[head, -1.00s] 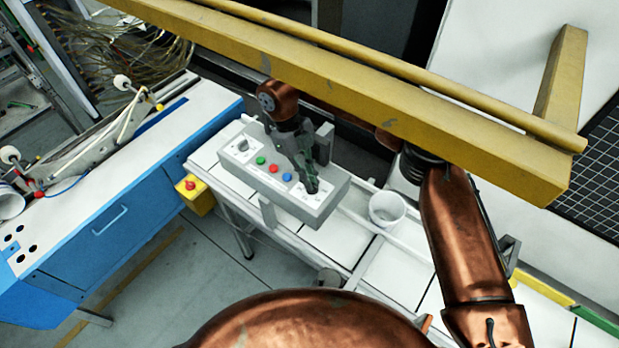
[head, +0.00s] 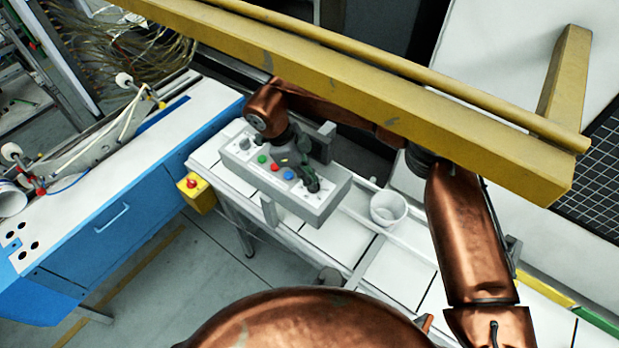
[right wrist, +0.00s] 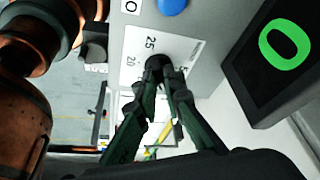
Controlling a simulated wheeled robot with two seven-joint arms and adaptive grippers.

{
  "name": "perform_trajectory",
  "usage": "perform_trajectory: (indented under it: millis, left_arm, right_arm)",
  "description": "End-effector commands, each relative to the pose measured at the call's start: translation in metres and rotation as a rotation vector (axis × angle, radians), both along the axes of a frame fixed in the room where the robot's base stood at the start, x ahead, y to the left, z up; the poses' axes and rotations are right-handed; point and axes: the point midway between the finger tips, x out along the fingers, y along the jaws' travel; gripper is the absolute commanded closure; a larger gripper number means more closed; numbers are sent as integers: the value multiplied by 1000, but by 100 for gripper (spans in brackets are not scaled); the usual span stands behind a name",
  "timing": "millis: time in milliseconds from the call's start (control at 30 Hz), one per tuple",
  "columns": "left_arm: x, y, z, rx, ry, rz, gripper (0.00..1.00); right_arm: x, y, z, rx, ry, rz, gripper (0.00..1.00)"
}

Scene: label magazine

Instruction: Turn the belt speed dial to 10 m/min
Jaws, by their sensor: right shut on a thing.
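The grey control box (head: 318,208) stands on the pale bench with two dials and coloured buttons on its top. The dial at its right end (right wrist: 157,64) is dark, on a white scale plate (right wrist: 177,50) where 25, 20 and 5 are readable in the right wrist view. The other numbers and the dial's pointer are hidden or too small to read. My right gripper (right wrist: 164,78) is shut on this dial, its fingertips on either side of the knob. In the head view the right gripper (head: 312,184) is over the box's right end. My left gripper is not in view.
The other dial (head: 244,144) is at the box's left end, with green, red and blue buttons (head: 288,173) between. A white cup (head: 388,209) stands right of the box. A yellow box with a red button (head: 193,186) is at the left. A yellow beam (head: 400,112) crosses above.

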Motion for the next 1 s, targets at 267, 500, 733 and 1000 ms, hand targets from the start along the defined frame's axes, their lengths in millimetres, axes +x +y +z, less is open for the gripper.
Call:
perform_trajectory:
  millis: [267, 500, 733, 1000]
  left_arm:
    - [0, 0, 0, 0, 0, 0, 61]
    - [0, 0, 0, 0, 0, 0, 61]
    - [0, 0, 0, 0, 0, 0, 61]
    - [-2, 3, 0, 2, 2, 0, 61]
  right_arm:
    - [4, -1, 4, 0, -11, 5, 100]
    - [4, -1, 4, 0, -12, 4, 87]
    - [2, -1, 2, -1, -6, 6, 74]
    - [1, 0, 2, 0, -4, 7, 74]
